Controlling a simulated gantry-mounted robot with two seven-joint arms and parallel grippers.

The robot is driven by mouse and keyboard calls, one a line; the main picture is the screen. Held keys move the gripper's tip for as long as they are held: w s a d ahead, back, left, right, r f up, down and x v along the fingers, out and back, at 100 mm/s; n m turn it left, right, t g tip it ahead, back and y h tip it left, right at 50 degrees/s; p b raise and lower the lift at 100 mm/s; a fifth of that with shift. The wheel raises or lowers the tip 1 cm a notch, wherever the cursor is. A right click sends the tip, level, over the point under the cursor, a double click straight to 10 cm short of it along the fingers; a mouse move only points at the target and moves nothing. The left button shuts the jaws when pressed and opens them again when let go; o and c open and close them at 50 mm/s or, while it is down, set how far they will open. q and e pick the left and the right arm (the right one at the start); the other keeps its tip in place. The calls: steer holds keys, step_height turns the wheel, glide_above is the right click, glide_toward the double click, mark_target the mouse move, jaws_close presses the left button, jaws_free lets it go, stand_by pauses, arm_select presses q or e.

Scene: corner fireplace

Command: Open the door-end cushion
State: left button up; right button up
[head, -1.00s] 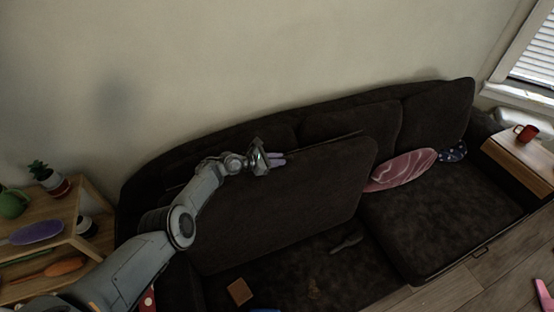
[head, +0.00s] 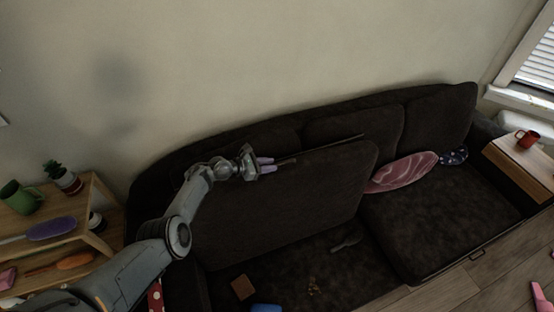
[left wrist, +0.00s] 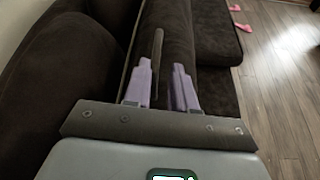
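The dark grey door-end seat cushion (head: 290,200) stands raised and tilted back on the sofa's left half. The seat base (head: 300,272) under it is exposed. My left gripper (head: 268,165) is at the raised cushion's top edge, near the sofa back. In the left wrist view its two lilac fingers (left wrist: 161,83) are apart, with a thin dark strip (left wrist: 157,55) between them. The strip appears to lie beyond the fingertips; I cannot tell whether it touches a finger. My right gripper is not in view.
On the exposed base lie a brown block (head: 242,287), a dark brush-like object (head: 347,243), crumbs (head: 313,287) and a blue object (head: 266,308). A pink pillow (head: 403,172) lies on the flat right seat. A wooden shelf (head: 95,200) stands at left; a red mug (head: 527,138) sits at right.

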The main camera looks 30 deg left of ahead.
arm_select(q)
steer(key=p+v, duration=0.2)
steer(key=v, duration=0.3)
steer(key=shift+f, duration=0.1)
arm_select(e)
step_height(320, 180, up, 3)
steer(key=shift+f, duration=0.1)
